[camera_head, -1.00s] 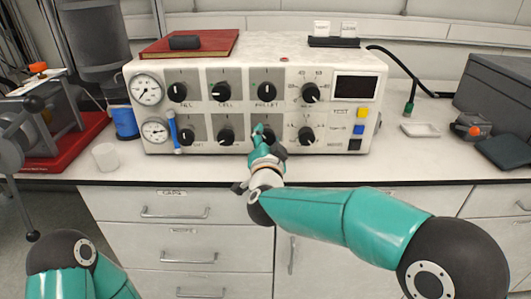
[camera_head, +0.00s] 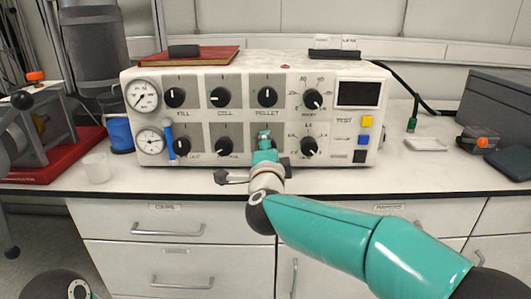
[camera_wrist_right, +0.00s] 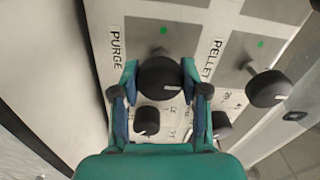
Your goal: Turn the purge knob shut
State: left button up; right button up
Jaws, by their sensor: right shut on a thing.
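The purge knob (camera_wrist_right: 158,78) is round and black, on a grey plate of the panel, beside the printed word PURGE. In the right wrist view it sits between the two fingers of my right gripper (camera_wrist_right: 160,82), which are shut on its sides. A short white mark shows on its face, pointing to the right in that view. In the head view my right gripper (camera_head: 264,141) is at the third knob of the lower row and hides most of it. My left gripper is out of view; only a bit of that arm shows at the bottom left.
The white control box (camera_head: 232,118) carries several other black knobs, among them the pellet knob (camera_head: 267,96), close above my gripper. A blue-capped tube (camera_head: 169,140) and two gauges are at its left. A white cup (camera_head: 97,168) stands on the bench. The bench front strip is narrow.

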jog(key=shift+d+f, duration=0.15)
jog(key=shift+f, duration=0.1)
jog(key=o, duration=1.1)
jog(key=shift+o, duration=0.2)
jog(key=shift+r, duration=0.1)
jog(key=shift+s, duration=0.55)
jog(key=s, duration=1)
jog(key=shift+s, duration=0.4)
